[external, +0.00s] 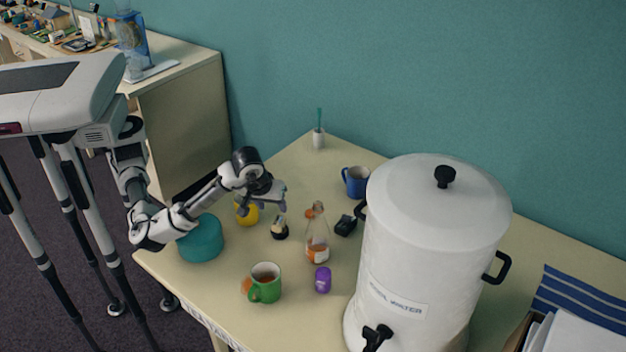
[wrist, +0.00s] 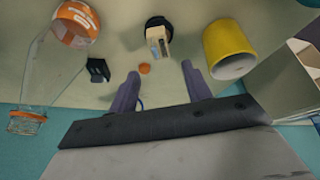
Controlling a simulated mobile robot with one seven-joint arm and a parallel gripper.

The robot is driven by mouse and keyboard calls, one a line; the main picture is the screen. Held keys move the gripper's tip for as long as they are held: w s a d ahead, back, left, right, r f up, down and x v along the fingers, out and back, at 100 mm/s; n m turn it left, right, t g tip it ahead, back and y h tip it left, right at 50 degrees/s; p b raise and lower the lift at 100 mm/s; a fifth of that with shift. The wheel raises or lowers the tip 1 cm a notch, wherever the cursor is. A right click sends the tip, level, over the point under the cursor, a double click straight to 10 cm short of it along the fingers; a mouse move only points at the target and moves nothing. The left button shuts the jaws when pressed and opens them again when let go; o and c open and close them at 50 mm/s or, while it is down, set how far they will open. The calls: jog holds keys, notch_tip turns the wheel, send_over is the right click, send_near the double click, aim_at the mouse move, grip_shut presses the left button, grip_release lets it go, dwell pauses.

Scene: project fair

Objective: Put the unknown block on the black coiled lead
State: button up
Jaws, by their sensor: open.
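A small cream block (external: 280,221) with a blue-grey face stands at the middle of the table. It appears to rest on a round black thing (external: 281,235), which looks like the coiled lead. In the wrist view the block (wrist: 158,42) overlaps the black coil (wrist: 157,22), whose turns are too small to make out. My gripper (external: 264,205) is open and empty, just behind and left of the block in the external view. In the wrist view the block lies beyond the gap between my fingertips (wrist: 160,71), apart from both.
A yellow cup (external: 247,214), a glass bottle (external: 317,240), a black object (external: 346,225) and a small orange disc (wrist: 144,69) surround the block. A green mug (external: 264,284), purple item (external: 322,280), teal container (external: 201,240), blue mug (external: 356,181) and large white urn (external: 425,250) stand farther out.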

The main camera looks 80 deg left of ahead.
jog(key=v, duration=0.5)
